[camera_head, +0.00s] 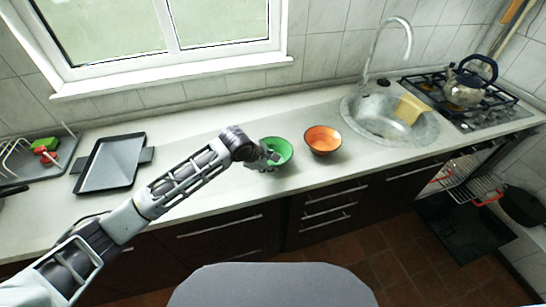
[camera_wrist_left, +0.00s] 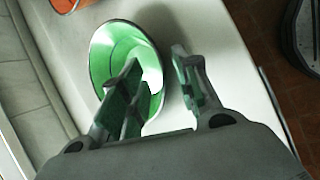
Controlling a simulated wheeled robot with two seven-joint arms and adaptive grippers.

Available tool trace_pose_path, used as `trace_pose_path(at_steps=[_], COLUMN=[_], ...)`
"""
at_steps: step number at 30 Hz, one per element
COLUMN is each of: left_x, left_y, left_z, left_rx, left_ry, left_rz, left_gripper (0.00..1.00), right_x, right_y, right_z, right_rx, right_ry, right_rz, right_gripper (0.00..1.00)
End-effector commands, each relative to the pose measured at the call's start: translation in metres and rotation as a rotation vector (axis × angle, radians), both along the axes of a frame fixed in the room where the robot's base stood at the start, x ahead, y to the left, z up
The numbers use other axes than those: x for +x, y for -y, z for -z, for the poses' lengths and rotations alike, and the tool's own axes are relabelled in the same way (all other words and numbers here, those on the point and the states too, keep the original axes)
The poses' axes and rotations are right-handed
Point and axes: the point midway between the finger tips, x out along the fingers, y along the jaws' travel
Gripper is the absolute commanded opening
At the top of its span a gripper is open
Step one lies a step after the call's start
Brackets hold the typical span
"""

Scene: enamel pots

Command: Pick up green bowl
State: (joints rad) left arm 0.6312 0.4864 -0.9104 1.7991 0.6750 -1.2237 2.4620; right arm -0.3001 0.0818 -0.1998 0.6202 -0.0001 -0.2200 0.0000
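The green bowl (camera_head: 281,148) stands upright on the counter, left of the orange bowl. My left gripper (camera_head: 267,158) is at its left side, and its fingers partly cover that side of the bowl. In the left wrist view the green bowl (camera_wrist_left: 115,45) lies under the fingers. My left gripper (camera_wrist_left: 158,60) is open there. One finger is over the bowl's inside, the other is outside its rim, with the rim between them. I cannot tell whether either finger touches the bowl. My right gripper is not in view.
The orange bowl (camera_head: 323,140) stands close to the right of the green one. Farther right are the sink (camera_head: 360,112) and a kettle (camera_head: 468,90) on the stove. A dark tray (camera_head: 110,165) lies at the left. The counter's front edge is near the bowls.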

Motion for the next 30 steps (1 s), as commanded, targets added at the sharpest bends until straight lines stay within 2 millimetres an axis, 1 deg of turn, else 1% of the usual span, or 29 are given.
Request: trace_pose_path(at_steps=[6,12,27,29,30], left_x=[0.01,0.014,0.015,0.015,0.015], left_y=[0.007,0.011,0.012,0.012,0.012], left_z=[0.019,0.029,0.03,0.03,0.03], left_rx=[0.001,0.0,0.0,0.0,0.0], left_ry=[-0.001,0.0,0.001,0.001,0.001], left_rz=[0.0,0.001,0.0,0.0,0.0], left_gripper=[0.32,0.32,0.32,0.25,0.2], right_x=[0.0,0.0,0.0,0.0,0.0], right_y=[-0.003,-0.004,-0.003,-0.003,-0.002], right_z=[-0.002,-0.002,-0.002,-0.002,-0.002], right_rx=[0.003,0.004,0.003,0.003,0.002], right_ry=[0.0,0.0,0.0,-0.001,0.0], right_rz=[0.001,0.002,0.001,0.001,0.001], right_gripper=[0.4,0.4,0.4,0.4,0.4])
